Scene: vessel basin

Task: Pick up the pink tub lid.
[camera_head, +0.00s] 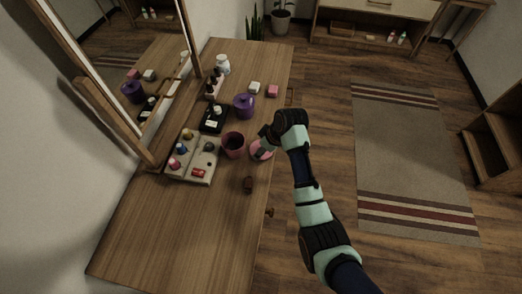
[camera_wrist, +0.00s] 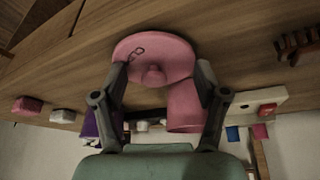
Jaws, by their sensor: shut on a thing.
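The pink tub lid (camera_head: 262,149) is round with a small central knob and is at the right edge of the dressing table, partly hidden by my gripper. In the wrist view the lid (camera_wrist: 165,50) lies between the fingers, knob facing the camera, with a thin dark looped mark on it. My gripper (camera_wrist: 160,72) is shut on the lid, one finger at each side. I cannot tell whether the lid touches the table. The open pink tub (camera_head: 234,146) stands just left of the lid; it also shows in the wrist view (camera_wrist: 185,108).
Left of the tub is a tray (camera_head: 198,180) with small bottles. Behind are a black box (camera_head: 211,124), a purple jar (camera_head: 244,112), a white block (camera_head: 255,87) and a pink block (camera_head: 272,91). A small brown object (camera_head: 248,184) lies in front. The near tabletop (camera_head: 180,235) is clear.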

